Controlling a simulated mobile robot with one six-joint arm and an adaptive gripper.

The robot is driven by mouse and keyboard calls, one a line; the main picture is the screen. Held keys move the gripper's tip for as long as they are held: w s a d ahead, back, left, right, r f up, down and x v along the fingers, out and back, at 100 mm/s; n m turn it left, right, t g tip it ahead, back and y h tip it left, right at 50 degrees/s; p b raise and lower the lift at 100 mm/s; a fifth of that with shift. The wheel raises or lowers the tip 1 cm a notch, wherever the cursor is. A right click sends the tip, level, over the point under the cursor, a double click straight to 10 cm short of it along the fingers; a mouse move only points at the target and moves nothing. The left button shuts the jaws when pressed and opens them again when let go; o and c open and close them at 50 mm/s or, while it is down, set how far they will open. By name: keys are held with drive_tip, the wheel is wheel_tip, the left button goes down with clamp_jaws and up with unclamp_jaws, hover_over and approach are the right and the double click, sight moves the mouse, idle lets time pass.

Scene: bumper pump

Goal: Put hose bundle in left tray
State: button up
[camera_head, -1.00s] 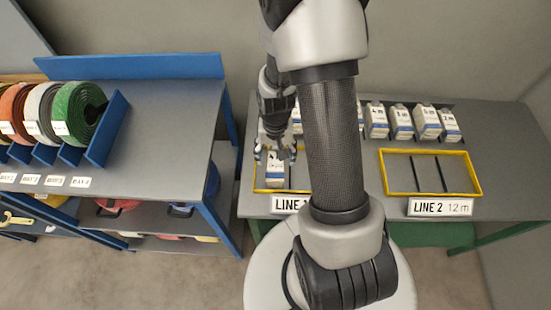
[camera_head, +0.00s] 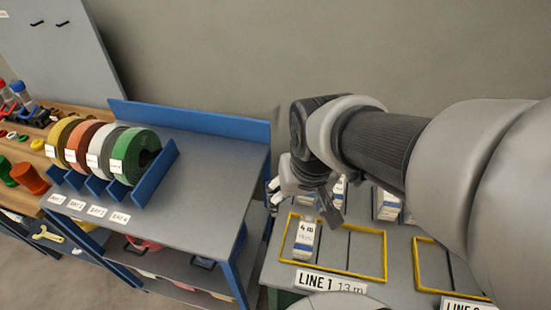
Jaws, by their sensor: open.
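A white and blue hose bundle (camera_head: 305,238) labelled 4 m stands inside the left part of the left tray (camera_head: 340,273), a yellow-rimmed frame with a LINE 1 13 m sign at its front. A dark divider runs through the tray, and the space right of it looks empty. My gripper (camera_head: 300,203) is open, behind and above the tray's back left corner, apart from the bundle. My wrist partly hides its fingers. More hose bundles (camera_head: 387,206) stand in a row at the back of the table, partly hidden by my arm.
A second yellow-rimmed tray (camera_head: 428,284) lies to the right, cut off by my arm and the picture edge. On the left, a grey bench (camera_head: 210,180) with blue edges holds several coloured hose rolls (camera_head: 138,156) in a rack. A gap separates the tables.

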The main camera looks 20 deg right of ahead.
drive_tip(key=s+a+r+n+t, duration=0.1)
drive_tip(key=s+a+r+n, duration=0.1)
drive_tip(key=s+r, duration=0.3)
drive_tip(key=s+a, duration=0.1)
drive_tip(key=s, duration=0.1)
drive_tip(key=shift+s+r+t, duration=0.15)
drive_tip(key=shift+s+t, duration=0.15)
drive_tip(key=shift+s, duration=0.1)
